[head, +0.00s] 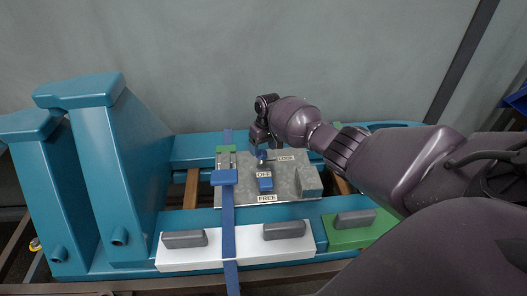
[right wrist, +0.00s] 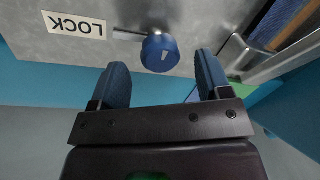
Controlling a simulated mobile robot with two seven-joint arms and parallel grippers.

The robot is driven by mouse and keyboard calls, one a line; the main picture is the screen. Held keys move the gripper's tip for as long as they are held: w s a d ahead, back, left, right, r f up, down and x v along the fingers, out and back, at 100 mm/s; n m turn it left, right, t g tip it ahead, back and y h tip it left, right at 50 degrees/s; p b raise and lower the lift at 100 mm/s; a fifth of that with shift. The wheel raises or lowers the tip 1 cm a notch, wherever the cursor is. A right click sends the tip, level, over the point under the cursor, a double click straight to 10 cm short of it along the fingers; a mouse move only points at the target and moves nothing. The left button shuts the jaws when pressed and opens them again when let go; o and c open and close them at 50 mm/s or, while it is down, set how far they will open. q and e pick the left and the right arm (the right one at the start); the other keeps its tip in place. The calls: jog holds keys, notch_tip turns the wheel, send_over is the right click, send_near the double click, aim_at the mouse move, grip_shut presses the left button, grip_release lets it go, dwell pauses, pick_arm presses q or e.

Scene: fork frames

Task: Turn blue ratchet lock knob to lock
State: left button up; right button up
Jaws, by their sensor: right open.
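The blue ratchet lock knob (right wrist: 160,53) is round with a white mark, and it sits on a grey metal plate (right wrist: 190,15). A LOCK label (right wrist: 74,25) is on the plate beside it. In the head view the knob (head: 262,155) shows small, just below my right gripper (head: 262,143). In the right wrist view my right gripper (right wrist: 163,82) is open, its two blue-padded fingers pointing at the knob, one on each side of its line. The knob lies just beyond the fingertips, not between them. My left gripper is not in view.
A white block (head: 180,254) and a green block (head: 345,238) with grey handles lie in front. Tall teal posts (head: 120,170) stand at left.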

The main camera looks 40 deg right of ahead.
notch_tip(320, 180, up, 8)
jog(key=d+p, duration=0.1)
jog(key=p, duration=0.1)
jog(key=shift+r, duration=0.1)
dwell(0.4)
